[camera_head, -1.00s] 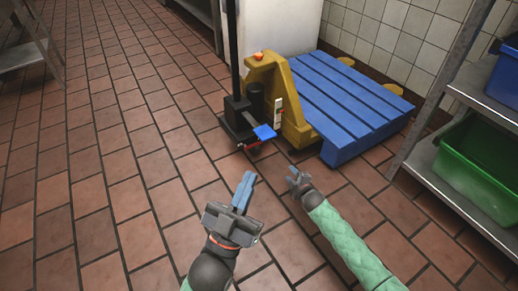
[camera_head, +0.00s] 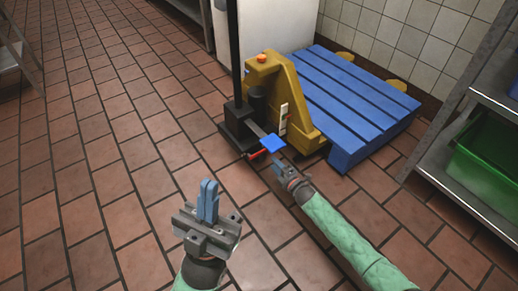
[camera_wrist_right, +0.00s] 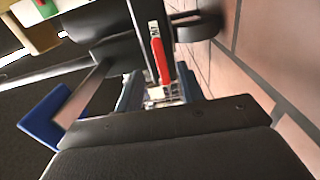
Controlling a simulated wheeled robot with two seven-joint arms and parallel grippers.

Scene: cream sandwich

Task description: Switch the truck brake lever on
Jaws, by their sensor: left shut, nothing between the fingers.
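The pallet truck (camera_head: 270,80) is yellow with a black base and upright mast. A small red lever (camera_head: 256,153) sits low at its near side, beside a blue pedal (camera_head: 273,143). In the right wrist view the red lever (camera_wrist_right: 160,60) stands ahead of my right gripper (camera_wrist_right: 160,90), whose blue fingers are apart on either side of its line. Whether they touch it I cannot tell. In the head view my right gripper (camera_head: 281,166) is just below the pedal. My left gripper (camera_head: 208,190) is shut and empty above the floor, at the lower left of the truck.
A blue pallet (camera_head: 350,100) lies on the truck's forks, by the tiled wall. A metal shelf (camera_head: 450,180) with a green crate (camera_head: 490,155) stands at the right. The tiled floor at the left is open.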

